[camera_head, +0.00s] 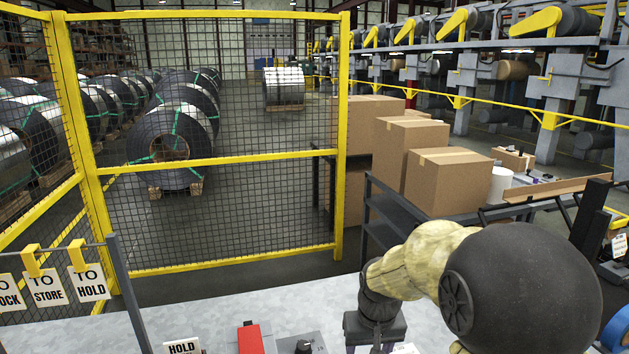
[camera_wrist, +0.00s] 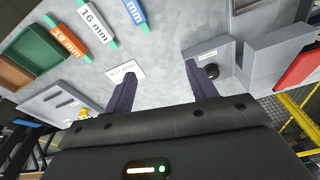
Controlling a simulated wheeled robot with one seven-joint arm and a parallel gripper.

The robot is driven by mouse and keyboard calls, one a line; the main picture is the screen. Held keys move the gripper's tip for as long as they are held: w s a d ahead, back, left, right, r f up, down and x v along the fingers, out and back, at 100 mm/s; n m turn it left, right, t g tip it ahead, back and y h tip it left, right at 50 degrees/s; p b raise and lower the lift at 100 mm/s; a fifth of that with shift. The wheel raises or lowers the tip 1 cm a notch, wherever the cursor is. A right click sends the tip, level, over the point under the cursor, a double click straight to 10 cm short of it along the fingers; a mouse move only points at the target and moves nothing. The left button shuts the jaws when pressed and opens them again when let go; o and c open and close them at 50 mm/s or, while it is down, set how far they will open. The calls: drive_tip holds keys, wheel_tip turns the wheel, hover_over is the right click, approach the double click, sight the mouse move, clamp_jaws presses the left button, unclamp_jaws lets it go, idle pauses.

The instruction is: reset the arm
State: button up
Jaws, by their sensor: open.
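My gripper shows in the wrist view (camera_wrist: 161,85) with its two dark fingers spread apart and nothing between them. It hangs over a grey metal bench top (camera_wrist: 165,45). In the head view my arm (camera_head: 425,262) reaches over the bench at the lower right, and a large dark rounded joint hides part of the bench. The fingertips cannot be made out in the head view. A white label (camera_wrist: 125,72) lies by the left finger, and a grey box with a black knob (camera_wrist: 210,71) is by the right finger.
A red item (camera_head: 250,338) and a HOLD sign (camera_head: 184,347) stand at the bench front. Cardboard boxes (camera_head: 447,181) and yellow mesh fencing (camera_head: 215,162) stand behind.

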drive_tip(key=s+d+f, duration=0.1)
drive_tip(key=s+d, duration=0.1)
drive_tip(key=s, duration=0.4)
drive_tip(key=s+d+f+m, duration=0.1)
drive_tip(key=s+d+f, duration=0.1)
drive_tip(key=s, duration=0.4)
drive_tip(key=shift+s+d+t, duration=0.15)
drive_tip(key=shift+s+t, duration=0.15)
drive_tip(key=shift+t, duration=0.1)
